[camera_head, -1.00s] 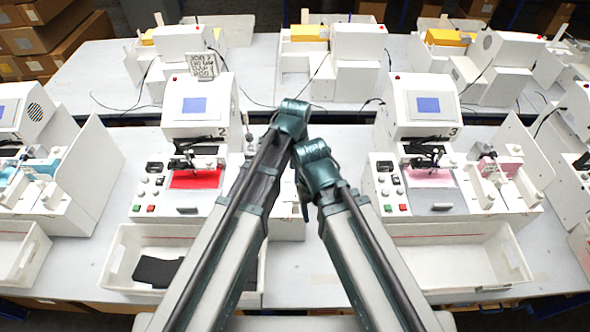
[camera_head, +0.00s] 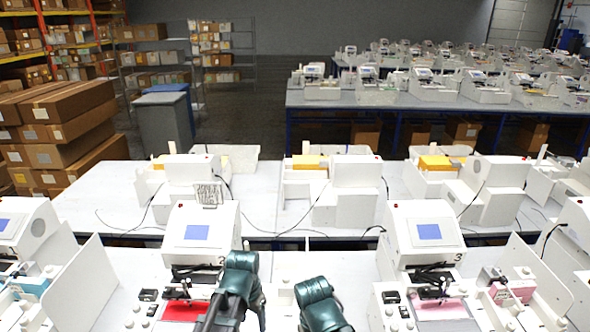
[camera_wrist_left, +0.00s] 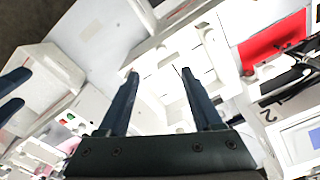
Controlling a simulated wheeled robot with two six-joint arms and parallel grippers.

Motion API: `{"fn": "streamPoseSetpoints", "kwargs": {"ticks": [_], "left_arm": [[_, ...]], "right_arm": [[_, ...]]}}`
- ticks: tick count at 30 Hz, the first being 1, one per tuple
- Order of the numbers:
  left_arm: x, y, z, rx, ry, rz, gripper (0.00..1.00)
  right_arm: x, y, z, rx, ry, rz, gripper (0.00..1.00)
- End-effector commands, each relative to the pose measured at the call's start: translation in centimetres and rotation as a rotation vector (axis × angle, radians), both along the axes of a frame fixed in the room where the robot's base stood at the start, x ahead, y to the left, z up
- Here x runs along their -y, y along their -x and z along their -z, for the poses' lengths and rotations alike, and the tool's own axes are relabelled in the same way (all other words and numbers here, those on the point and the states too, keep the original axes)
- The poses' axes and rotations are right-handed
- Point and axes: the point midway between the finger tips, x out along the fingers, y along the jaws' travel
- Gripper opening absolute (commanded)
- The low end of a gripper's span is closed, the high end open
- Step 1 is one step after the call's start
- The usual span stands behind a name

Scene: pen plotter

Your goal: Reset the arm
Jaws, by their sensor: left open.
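My two dark teal arms show at the bottom middle of the head view, the left arm (camera_head: 240,285) in front of the plotter marked 2 and the right arm (camera_head: 318,300) in the gap to its right. White machine parts lie beyond the fingers. A red sheet (camera_wrist_left: 272,45) on a plotter bed is at the upper right there; it also shows in the head view (camera_head: 184,311).
Plotter 2 (camera_head: 200,228) and plotter 3 (camera_head: 425,232) stand on the near table. A second row of white machines stands on the table behind. Stacked boxes (camera_head: 62,120) are at the left. The aisle behind has open floor.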

Motion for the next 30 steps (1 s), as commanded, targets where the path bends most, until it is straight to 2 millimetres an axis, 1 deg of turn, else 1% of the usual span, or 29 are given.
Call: {"fn": "streamPoseSetpoints", "kwargs": {"ticks": [1,3,9,10,17,20,23,27,30], "left_arm": [[-1.3,1.1,0.0,0.004,0.003,-0.088,0.67],[-2.6,1.9,0.0,0.009,0.009,-0.209,0.67],[-5.9,4.2,0.2,0.025,0.025,-0.518,0.67],[-5.2,3.9,1.5,0.021,0.022,-0.493,0.67],[-2.8,4.6,5.5,0.002,-0.002,-0.423,0.67],[-1.6,5.2,7.7,-0.008,-0.016,-0.390,0.67],[-0.2,5.8,10.4,-0.018,-0.030,-0.350,0.67],[2.0,7.1,15.0,-0.035,-0.060,-0.281,0.67],[3.4,8.0,17.5,-0.046,-0.078,-0.238,0.67]], "right_arm": [[0.0,0.0,0.0,0.000,0.000,0.000,0.61],[0.0,0.0,0.0,0.000,0.000,0.000,0.61],[0.0,0.0,0.2,0.000,0.000,0.000,0.61],[0.0,0.0,1.5,0.000,0.000,-0.001,0.61],[0.0,0.0,5.5,0.001,0.001,-0.005,0.61],[0.0,0.0,7.7,0.001,0.001,-0.007,0.61],[0.0,-0.1,10.4,0.001,0.001,-0.010,0.61],[0.1,-0.1,15.0,0.002,0.002,-0.015,0.61],[0.1,-0.1,17.5,0.002,0.002,-0.018,0.61]]}}
